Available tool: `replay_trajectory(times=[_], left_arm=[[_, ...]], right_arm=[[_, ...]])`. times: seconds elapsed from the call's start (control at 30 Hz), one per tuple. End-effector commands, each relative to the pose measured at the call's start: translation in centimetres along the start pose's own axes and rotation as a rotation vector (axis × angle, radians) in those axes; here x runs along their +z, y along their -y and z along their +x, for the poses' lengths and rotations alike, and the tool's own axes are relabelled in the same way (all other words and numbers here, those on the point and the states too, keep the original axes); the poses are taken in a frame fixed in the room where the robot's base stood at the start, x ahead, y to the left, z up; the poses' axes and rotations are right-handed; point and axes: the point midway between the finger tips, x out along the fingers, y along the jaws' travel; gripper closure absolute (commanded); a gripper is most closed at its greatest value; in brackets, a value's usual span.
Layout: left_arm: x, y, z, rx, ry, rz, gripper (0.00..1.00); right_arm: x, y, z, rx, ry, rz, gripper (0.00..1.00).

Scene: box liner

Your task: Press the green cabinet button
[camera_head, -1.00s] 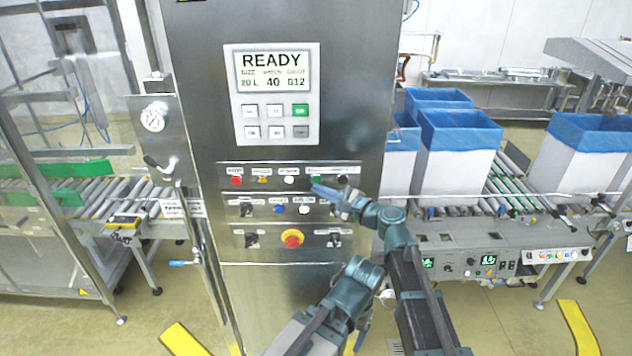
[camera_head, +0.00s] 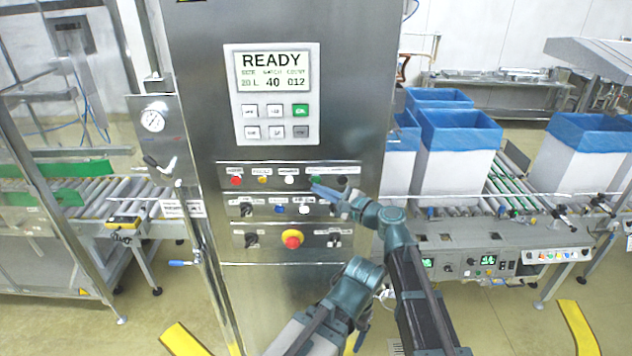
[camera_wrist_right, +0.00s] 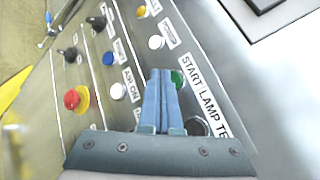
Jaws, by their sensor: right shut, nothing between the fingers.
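The green button (camera_wrist_right: 177,78) is on the cabinet's top button row, beside the "START" label in the right wrist view. There it shows just right of the fingertips and is partly covered by them.
A white button (camera_wrist_right: 156,42) and a dark lamp-test button (camera_wrist_right: 196,126) flank the green one. A red emergency stop (camera_head: 292,241) sits lower on the steel cabinet (camera_head: 290,300). The display panel (camera_head: 275,95) reads READY. Blue-lined boxes (camera_head: 455,160) stand on the right conveyor.

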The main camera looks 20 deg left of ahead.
Motion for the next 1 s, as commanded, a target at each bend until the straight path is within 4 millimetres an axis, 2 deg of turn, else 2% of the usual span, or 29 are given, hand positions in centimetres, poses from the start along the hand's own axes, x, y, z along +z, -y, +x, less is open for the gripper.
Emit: replay_trajectory(times=[1.0], left_arm=[[0.00, 0.00, -0.02, 0.000, 0.000, 0.000, 0.22]], right_arm=[[-0.43, 0.46, 0.60, 0.000, 0.000, 0.000, 1.00]])
